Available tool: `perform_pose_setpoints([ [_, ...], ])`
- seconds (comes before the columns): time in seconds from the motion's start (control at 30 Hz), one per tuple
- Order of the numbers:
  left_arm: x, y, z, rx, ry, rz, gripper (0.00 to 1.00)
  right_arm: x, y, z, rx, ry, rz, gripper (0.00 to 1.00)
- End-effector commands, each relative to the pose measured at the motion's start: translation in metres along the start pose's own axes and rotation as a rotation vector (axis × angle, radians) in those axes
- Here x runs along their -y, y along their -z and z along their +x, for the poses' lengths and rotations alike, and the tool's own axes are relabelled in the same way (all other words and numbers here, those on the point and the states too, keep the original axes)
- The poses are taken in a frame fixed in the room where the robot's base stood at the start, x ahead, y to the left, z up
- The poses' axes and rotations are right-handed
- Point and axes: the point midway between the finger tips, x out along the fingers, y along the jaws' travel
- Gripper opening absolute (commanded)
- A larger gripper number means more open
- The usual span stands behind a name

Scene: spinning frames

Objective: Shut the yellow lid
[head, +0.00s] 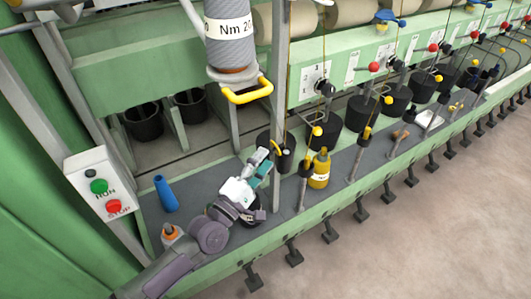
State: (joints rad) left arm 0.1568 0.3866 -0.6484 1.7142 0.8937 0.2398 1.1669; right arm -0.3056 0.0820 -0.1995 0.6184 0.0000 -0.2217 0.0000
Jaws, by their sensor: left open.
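A small yellow curved piece (277,147), which looks like a lid, stands tilted at a dark cylindrical can (284,160) on the grey shelf. A yellow canister (319,170) with a pale label stands to its right; its top is narrow. My left gripper (264,159) is open, with grey and teal fingers, just left of the yellow piece. I cannot tell whether they touch. My left arm reaches in from the lower left, low over the shelf. My right gripper is not in view.
A grey bobbin (231,40) with a yellow handle hangs above, beside a vertical post (279,80). A blue tube (165,194) and a RUN/STOP box (100,187) are at left. Several dark cans and short posts line the shelf to the right.

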Motion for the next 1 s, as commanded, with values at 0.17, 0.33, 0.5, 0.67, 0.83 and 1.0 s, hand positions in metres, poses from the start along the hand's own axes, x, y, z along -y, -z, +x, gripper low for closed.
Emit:
perform_pose_setpoints([
  [0.17, 0.0, 0.0, 0.015, 0.0, 0.0, 0.001, 0.45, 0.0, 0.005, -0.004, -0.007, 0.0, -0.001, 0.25],
  [0.33, 0.0, 0.0, 0.017, 0.0, 0.001, 0.001, 0.45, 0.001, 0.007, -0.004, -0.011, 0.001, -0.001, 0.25],
  [0.5, 0.001, 0.0, 0.017, 0.0, 0.001, 0.001, 0.42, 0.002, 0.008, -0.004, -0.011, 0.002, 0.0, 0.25],
  [0.67, 0.001, 0.0, 0.017, 0.0, 0.001, 0.001, 0.15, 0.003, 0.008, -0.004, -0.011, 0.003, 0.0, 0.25],
  [0.83, 0.001, 0.0, 0.017, 0.0, 0.001, 0.002, 0.0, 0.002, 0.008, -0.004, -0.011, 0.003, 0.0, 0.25],
  [1.0, -0.001, 0.0, 0.017, 0.0, 0.008, 0.004, 0.0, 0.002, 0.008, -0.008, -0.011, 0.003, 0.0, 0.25],
])
